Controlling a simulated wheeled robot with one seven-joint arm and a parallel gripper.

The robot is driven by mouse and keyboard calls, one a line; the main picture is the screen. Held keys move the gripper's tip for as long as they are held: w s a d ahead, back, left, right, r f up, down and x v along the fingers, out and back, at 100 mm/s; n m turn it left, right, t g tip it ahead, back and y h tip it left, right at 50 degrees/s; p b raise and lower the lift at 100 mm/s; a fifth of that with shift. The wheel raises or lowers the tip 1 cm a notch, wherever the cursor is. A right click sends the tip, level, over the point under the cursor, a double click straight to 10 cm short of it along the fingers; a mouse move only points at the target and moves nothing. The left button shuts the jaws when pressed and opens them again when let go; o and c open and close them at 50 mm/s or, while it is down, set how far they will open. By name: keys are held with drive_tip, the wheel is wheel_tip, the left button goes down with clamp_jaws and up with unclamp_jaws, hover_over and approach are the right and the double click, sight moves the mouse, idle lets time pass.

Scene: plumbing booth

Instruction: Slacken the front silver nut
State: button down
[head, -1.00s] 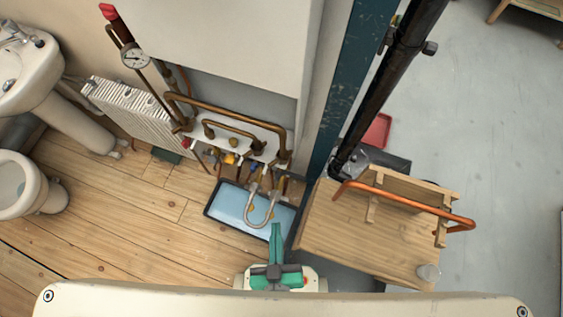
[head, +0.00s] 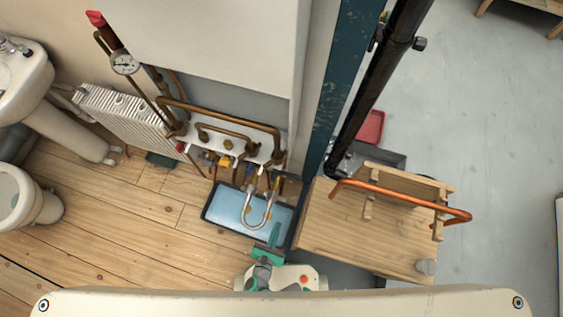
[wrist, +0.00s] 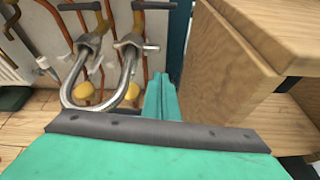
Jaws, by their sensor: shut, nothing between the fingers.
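A bent silver U-shaped hose (head: 262,219) hangs below the pipework, over the blue tray. In the wrist view, the hose (wrist: 128,82) ends in two silver nuts at the top, a left nut (wrist: 88,43) and a right nut (wrist: 132,41), each with a small tap or lever. I cannot tell which is the front one. My green gripper (head: 275,233) is at the tray's near edge, shut and empty. In the wrist view its closed fingers (wrist: 162,85) point up, just right of the hose and apart from the nuts.
A wooden bench (head: 350,235) with a copper pipe (head: 400,201) stands close on the right; its wooden side (wrist: 225,60) is near my fingers. A blue tray (head: 222,227) lies on the floor. A blue post (head: 335,90) rises behind.

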sight(284, 200)
drive_tip(key=a+x, duration=0.1)
drive_tip(key=x, duration=0.9)
drive_tip(key=shift+w+r+n, duration=0.25)
drive_tip(key=shift+w+n, duration=0.15)
drive_tip(key=shift+w, duration=0.05)
drive_tip(key=shift+d+r, duration=0.15)
drive_tip(key=shift+r, duration=0.2)
wheel_tip(284, 200, up, 3)
drive_tip(key=n, duration=0.1)
drive_tip(key=n+h, duration=0.1)
drive_tip(key=n, duration=0.1)
drive_tip(key=shift+f, duration=0.25)
drive_tip(key=shift+r, duration=0.2)
drive_tip(key=shift+w+a+r, duration=0.1)
drive_tip(key=shift+a+r, duration=0.1)
idle(0.5)
